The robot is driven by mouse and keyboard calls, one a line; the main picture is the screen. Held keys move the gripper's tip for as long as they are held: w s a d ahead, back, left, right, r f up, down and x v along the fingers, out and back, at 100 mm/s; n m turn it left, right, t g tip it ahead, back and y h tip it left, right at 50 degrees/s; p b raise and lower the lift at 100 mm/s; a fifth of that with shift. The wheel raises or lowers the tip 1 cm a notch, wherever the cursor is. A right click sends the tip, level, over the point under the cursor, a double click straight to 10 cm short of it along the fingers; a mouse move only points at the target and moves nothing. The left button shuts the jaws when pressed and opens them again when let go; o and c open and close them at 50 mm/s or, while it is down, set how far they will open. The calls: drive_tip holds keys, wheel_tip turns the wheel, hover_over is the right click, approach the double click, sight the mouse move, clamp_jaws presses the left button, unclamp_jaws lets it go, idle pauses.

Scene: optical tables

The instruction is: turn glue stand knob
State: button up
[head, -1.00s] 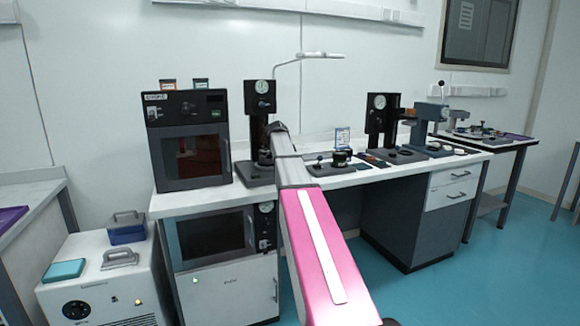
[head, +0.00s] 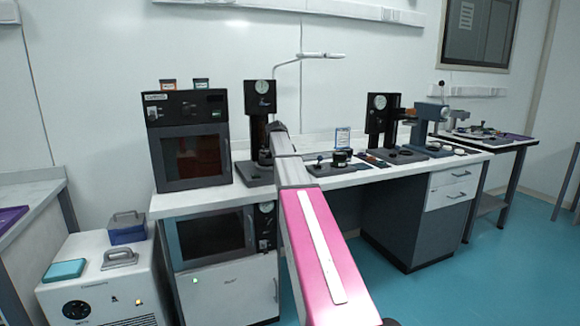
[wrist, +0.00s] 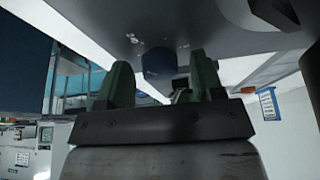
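A dark upright stand with a round white dial (head: 260,92) is on the left part of the bench in the head view. Its base (head: 253,172) shows beside my arm. A similar stand with a dial (head: 380,115) is further right. I cannot tell for sure which is the glue stand. My arm reaches toward the left one, and its far end covers part of it. In the wrist view my gripper (wrist: 162,82) has its two green fingers apart. A dark, rounded knob-like part (wrist: 160,62) shows between and beyond them, under a grey surface (wrist: 110,25). I see no clear contact.
A dark oven-like box (head: 190,140) stands left of the stand. Small dark fixtures (head: 335,162) lie on the bench right of my arm. A thin lamp arm (head: 300,75) rises behind. Blue floor (head: 500,270) is clear at the right.

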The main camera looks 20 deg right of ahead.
drive_tip(key=v, duration=1)
drive_tip(key=shift+a+r, duration=0.2)
drive_tip(key=shift+r, duration=0.15)
